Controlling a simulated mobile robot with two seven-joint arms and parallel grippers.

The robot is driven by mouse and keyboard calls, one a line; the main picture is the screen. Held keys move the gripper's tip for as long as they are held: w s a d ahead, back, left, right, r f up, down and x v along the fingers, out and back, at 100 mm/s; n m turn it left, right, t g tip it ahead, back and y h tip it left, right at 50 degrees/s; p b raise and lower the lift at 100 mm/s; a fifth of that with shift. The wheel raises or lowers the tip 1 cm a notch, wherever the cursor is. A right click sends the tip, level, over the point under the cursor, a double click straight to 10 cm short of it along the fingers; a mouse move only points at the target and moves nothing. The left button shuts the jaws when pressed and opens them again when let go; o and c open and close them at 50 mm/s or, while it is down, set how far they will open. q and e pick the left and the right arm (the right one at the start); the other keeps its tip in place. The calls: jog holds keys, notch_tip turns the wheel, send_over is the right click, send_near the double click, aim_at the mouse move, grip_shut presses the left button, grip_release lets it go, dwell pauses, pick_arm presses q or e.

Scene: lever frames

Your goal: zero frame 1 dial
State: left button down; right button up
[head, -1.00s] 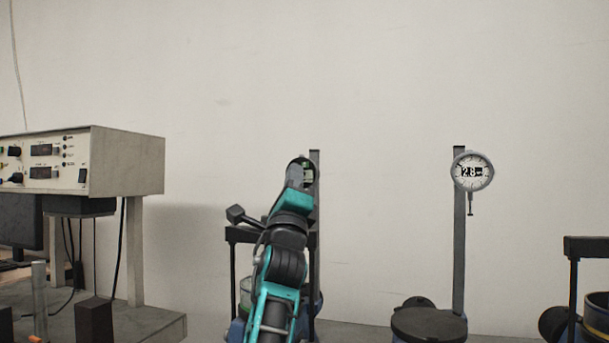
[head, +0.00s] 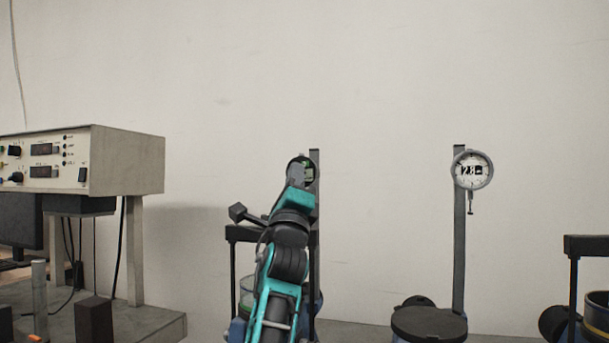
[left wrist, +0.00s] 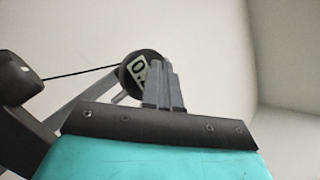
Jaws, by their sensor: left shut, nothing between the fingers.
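A round dial gauge (head: 308,165) sits on an upright grey post in the middle of the head view, partly hidden behind my left gripper (head: 297,172). In the left wrist view the dial (left wrist: 135,70) has a dark face and a pale readout with a 0 showing; the rest is cut off by the fingers. My left gripper (left wrist: 165,85) is shut and empty, its tips in front of the dial's edge. Whether they touch is unclear. A second dial (head: 473,170) on another post at right has a white face and a dark readout that looks like 2.8. My right gripper is out of view.
A pale instrument box (head: 125,160) with knobs stands on a stand at left. A dark round platform (head: 429,323) is at the foot of the right post. A black bracket (head: 588,246) stands at far right. The wall between the posts is bare.

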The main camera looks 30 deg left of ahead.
pick_arm(q)
jog(key=shift+w+a+r, duration=0.1)
jog(key=shift+a+r, duration=0.15)
jog(key=shift+r, duration=0.25)
dwell(1.2)
jog(key=shift+d+f, duration=0.2)
jog(key=shift+f, duration=0.15)
jog(key=shift+s+d+f+p, duration=0.1)
jog(key=shift+s+p, duration=0.15)
jog(key=shift+p, duration=0.1)
jog(key=s+p, duration=0.1)
jog(key=s, duration=0.1)
jog(key=s+d+p, duration=0.1)
jog(key=s, duration=0.2)
jog(key=shift+s+d+f, duration=0.1)
jog(key=shift+d, duration=0.05)
